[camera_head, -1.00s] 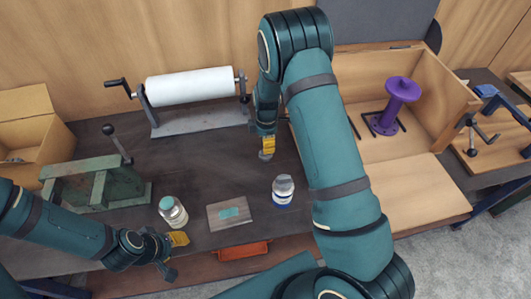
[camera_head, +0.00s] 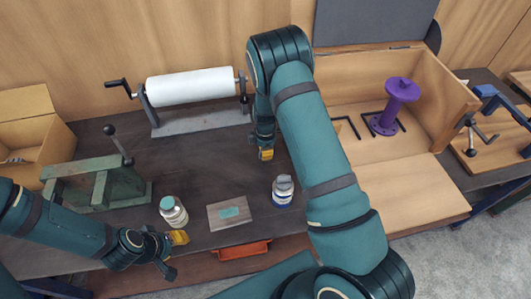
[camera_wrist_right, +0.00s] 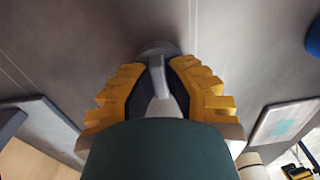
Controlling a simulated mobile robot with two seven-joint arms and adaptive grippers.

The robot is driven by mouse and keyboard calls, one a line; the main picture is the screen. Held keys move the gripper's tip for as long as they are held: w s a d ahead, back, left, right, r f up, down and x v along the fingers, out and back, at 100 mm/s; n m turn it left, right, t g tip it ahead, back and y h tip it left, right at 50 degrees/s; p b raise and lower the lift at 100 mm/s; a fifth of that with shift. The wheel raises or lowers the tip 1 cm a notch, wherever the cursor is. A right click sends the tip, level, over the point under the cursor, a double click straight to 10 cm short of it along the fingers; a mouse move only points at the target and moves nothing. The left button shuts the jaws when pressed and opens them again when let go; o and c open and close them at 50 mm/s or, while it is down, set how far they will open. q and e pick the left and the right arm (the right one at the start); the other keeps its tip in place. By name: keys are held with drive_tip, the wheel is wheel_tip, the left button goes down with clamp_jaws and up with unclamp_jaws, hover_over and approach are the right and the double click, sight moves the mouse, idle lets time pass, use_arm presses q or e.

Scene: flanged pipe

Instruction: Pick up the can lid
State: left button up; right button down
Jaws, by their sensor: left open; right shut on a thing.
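The can lid (camera_wrist_right: 157,48) is a grey disc with an upright grip, seen between the yellow fingers in the right wrist view. My right gripper (camera_wrist_right: 158,90) is shut on that grip. In the head view my right gripper (camera_head: 265,154) is low over the middle of the dark bench, behind the block and the blue-and-white container; the lid cannot be made out there. I cannot tell whether the lid touches the bench. My left gripper (camera_head: 173,253) is open and empty at the bench's front edge, near a teal-capped jar (camera_head: 174,212).
A wooden block with a teal patch (camera_head: 230,212) and a blue-and-white container (camera_head: 283,190) stand near the front edge. A white roll on a stand (camera_head: 190,86) is at the back. A green vise (camera_head: 97,186) is left; a purple flanged pipe (camera_head: 393,107) sits in the wooden box right.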

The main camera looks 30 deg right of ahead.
use_arm(q)
drive_tip(key=shift+f, duration=0.1)
use_arm(e)
wheel_tip(320, 180, up, 18)
idle(0.8)
